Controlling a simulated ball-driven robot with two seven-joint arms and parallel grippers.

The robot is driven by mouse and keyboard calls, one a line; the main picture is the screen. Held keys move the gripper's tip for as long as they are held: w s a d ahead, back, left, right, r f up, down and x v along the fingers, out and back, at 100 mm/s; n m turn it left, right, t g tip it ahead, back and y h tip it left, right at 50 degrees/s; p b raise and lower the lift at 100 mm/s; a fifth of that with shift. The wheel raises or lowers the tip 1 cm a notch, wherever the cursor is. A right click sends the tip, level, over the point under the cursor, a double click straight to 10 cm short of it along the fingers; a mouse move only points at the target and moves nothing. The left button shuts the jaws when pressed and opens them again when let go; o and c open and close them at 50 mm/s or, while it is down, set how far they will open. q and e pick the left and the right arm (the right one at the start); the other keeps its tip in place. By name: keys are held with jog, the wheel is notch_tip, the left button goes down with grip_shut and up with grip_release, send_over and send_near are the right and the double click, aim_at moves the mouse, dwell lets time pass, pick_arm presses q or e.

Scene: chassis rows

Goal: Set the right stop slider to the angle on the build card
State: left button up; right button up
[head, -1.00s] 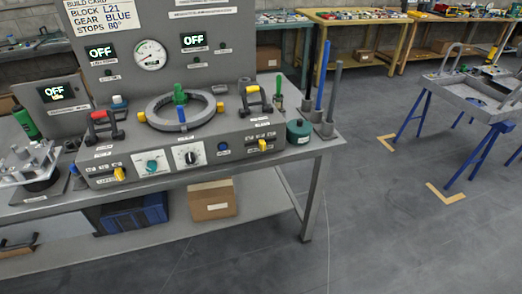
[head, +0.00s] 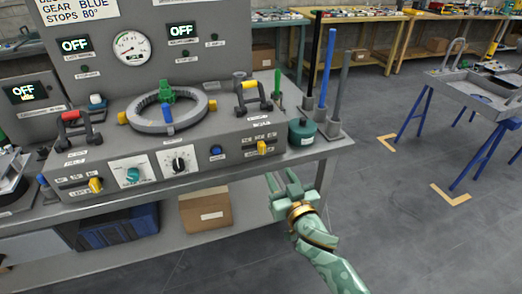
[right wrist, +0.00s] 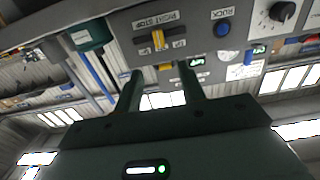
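The right stop slider has a yellow handle (head: 262,147) on the sloping front of the grey console, near its right end. It also shows in the right wrist view (right wrist: 158,40), in a slot under the label RIGHT STOP; the handle stands near the middle of its slot. Its scale figures are too small to read surely. The build card (head: 77,9) at the top left reads GEAR BLUE and STOPS 80°. My right gripper (head: 283,180) is open and empty, below and in front of the slider, apart from it. In the wrist view its fingers (right wrist: 158,79) point towards the console. My left gripper is out of view.
A left yellow slider (head: 95,184), a teal knob (head: 132,175) and a black knob (head: 178,163) sit on the same panel. A green canister (head: 301,132) and upright rods (head: 327,68) stand right of the console. The bench edge lies close behind my right gripper.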

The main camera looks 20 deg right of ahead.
aim_at(264, 148)
jog(key=w+b, duration=0.1)
jog(key=w, duration=0.3)
jog(key=w+b, duration=0.1)
jog(key=w, duration=0.2)
jog(key=w+b, duration=0.1)
jog(key=w, duration=0.3)
jog(key=shift+w+a+f, duration=0.15)
jog(key=shift+w+f, duration=0.15)
jog(key=shift+w+r, duration=0.2)
jog(key=shift+w, duration=0.45)
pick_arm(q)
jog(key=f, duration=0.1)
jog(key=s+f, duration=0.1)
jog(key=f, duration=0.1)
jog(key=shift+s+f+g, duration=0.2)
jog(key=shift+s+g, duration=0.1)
pick_arm(e)
grip_shut()
